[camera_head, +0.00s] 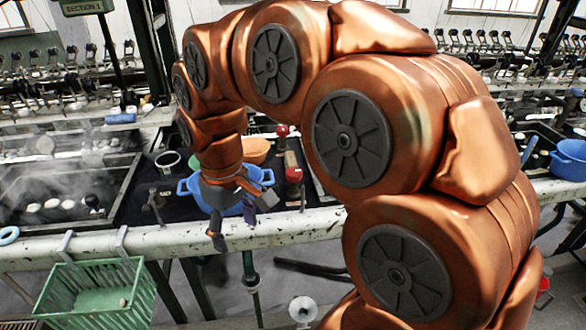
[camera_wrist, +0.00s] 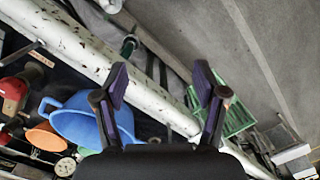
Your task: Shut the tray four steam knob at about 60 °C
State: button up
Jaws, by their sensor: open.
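My gripper (camera_head: 234,224) is open and empty, pointing down in front of the blue basin, over the front edge of the bench. In the wrist view its two fingers (camera_wrist: 160,84) are spread apart over the white rail and floor. A red knob (camera_head: 294,175) stands right of the basin, with a second red knob (camera_head: 282,131) behind it. In the wrist view red shapes show at the far left (camera_wrist: 14,90). A dark lever handle (camera_head: 154,200) stands left of the basin. I cannot tell which is the tray four steam knob, and no temperature reading is legible.
The blue basin (camera_head: 226,204) and an orange bowl (camera_head: 256,149) sit on the bench. A worn white rail (camera_head: 180,240) edges it. A green crate (camera_head: 90,294) hangs below left. Steam rises over the left tray (camera_head: 60,185). My arm hides the middle right.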

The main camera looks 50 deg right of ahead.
jog(key=w+d+r, duration=0.2)
jog(key=w+d, duration=0.7)
jog(key=d, duration=0.3)
jog(key=t+b, duration=0.1)
send_over(294, 171)
jog(key=shift+a+m, duration=0.4)
jog(key=shift+a, duration=0.05)
jog(key=shift+d, duration=0.4)
jog(key=shift+d+f, duration=0.1)
jog(key=shift+f, duration=3.85)
jog(key=c, duration=1.1)
